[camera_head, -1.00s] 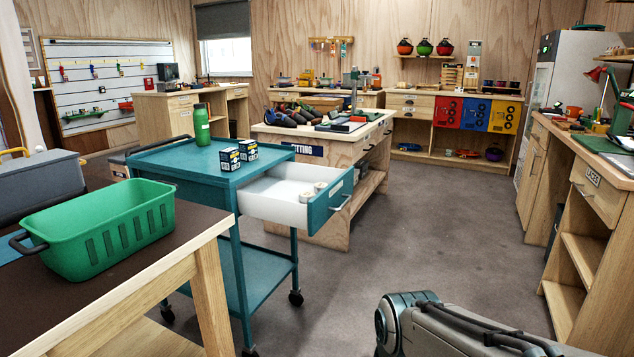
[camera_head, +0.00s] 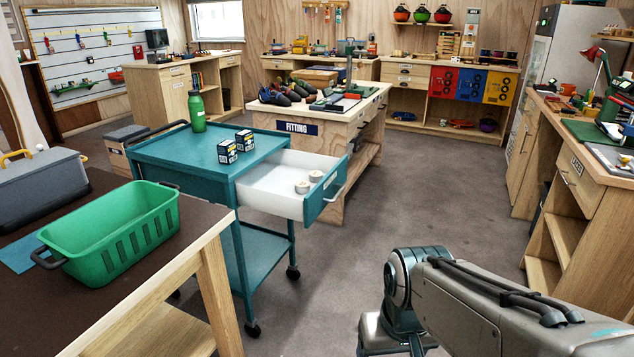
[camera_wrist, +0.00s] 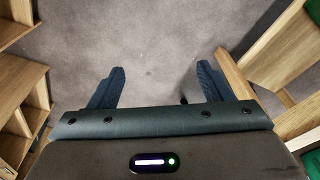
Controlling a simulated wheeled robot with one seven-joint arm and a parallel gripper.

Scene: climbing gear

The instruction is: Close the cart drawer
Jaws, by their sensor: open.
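The teal cart (camera_head: 180,150) stands left of the middle in the head view. Its white-lined drawer (camera_head: 328,193) is pulled out to the right, with a metal handle on its teal front. Two small round tape rolls (camera_head: 302,187) lie in the drawer. In the wrist view my gripper (camera_wrist: 160,78) is open, its two fingers wide apart with only grey floor between them. In the head view my arm is at the lower right, apart from the drawer, and the fingers are out of frame.
A green bottle (camera_head: 197,111) and two small boxes (camera_head: 236,146) stand on the cart top. A dark table with a green basket (camera_head: 115,232) is at the near left. The fitting bench (camera_head: 325,130) stands behind the drawer. Open floor (camera_head: 430,190) lies right of the cart.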

